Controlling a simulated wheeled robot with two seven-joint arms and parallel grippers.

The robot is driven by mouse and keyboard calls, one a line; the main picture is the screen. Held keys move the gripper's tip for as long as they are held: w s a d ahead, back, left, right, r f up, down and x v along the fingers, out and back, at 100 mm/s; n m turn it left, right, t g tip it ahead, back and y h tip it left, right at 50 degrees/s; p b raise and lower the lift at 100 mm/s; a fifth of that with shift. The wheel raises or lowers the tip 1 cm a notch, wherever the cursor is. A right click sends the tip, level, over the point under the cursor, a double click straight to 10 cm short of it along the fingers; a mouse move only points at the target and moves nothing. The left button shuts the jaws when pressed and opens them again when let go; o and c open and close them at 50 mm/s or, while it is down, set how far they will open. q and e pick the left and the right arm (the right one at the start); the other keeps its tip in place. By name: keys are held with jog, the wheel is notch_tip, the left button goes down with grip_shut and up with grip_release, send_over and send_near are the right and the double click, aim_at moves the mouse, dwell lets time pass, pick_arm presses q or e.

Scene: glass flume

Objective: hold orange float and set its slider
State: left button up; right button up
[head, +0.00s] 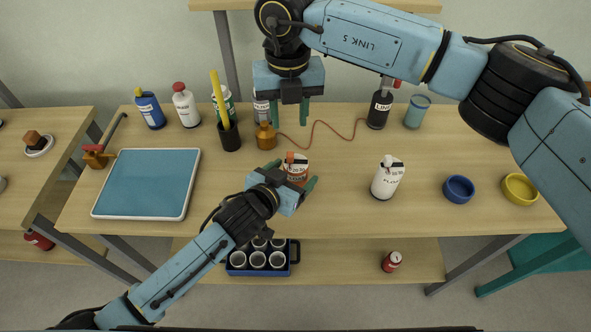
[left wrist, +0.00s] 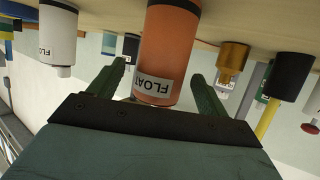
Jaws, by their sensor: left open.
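The orange float (head: 297,172) stands on the table in the middle of the head view, with a white FLOAT label and a small orange piece on top. My left gripper (head: 291,174) is open, its green fingers on either side of the float. In the left wrist view the picture is upside down, and the orange float (left wrist: 168,45) shows between the two spread fingers (left wrist: 158,88), with gaps at both sides. My right gripper (head: 290,113) points down behind the float, fingers apart and empty. I cannot make out the slider's setting.
A white float (head: 384,184) stands to the right, a brass bottle (head: 266,140) with a red cord behind. Blue (head: 458,189) and yellow (head: 520,189) bowls are right. Table between white float and blue bowl is clear.

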aim_at(291, 154)
pick_arm(q)
jog(key=shift+x, duration=1)
jog(key=shift+c, duration=0.4)
jog(key=c, duration=1)
jog(key=shift+c, duration=0.2)
pick_arm(e)
notch_tip(291, 154, down, 10)
jog(key=shift+m, duration=1.1)
grip_shut()
jog(key=shift+d, duration=0.1)
